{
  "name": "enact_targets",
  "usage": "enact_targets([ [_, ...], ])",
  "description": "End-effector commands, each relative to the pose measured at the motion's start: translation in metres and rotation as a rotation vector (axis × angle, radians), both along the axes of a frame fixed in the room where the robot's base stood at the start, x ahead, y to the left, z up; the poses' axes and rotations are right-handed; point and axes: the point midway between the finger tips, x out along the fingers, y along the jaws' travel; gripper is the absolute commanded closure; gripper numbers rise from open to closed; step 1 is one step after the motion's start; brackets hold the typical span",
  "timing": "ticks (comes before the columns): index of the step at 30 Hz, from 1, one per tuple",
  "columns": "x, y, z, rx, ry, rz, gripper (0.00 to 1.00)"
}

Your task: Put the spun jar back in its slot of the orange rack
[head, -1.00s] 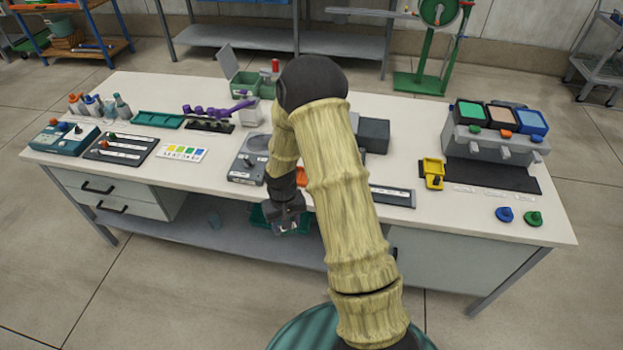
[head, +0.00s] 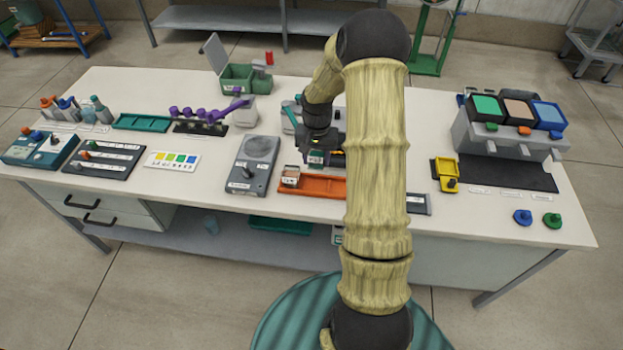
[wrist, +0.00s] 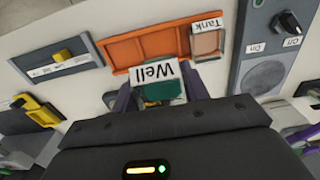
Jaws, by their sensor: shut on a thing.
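My gripper (head: 318,150) is shut on a jar (wrist: 161,92) with a white label reading "Well" and a green part between the fingers. In the wrist view my gripper (wrist: 160,98) holds it with the label upside down in the picture. The orange rack (head: 322,187) lies on the table just in front of the held jar in the head view. It also shows in the wrist view (wrist: 150,46), with empty orange compartments. A jar labelled "Tank" (wrist: 207,43) stands in its end slot, at the rack's left end in the head view (head: 290,176). The held jar's underside is hidden.
A grey device with a round plate (head: 252,165) stands left of the rack. A yellow holder (head: 446,174) stands to the right, beyond my arm. A grey strip (wrist: 58,68) lies beside the rack. My arm hides the rack's right end in the head view.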

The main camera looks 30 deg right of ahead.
Motion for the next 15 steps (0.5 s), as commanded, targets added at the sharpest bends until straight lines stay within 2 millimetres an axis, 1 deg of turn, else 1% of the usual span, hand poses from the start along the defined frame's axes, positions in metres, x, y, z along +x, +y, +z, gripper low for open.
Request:
enact_targets([
  [7,0.000,-0.001,0.000,-0.001,-0.001,-0.002,0.83],
  [10,0.000,-0.001,-0.004,0.000,0.000,-0.001,0.83],
  [14,-0.001,-0.001,-0.021,0.001,0.003,-0.001,0.83],
  [15,-0.001,-0.001,-0.029,0.002,0.005,-0.001,0.83],
])
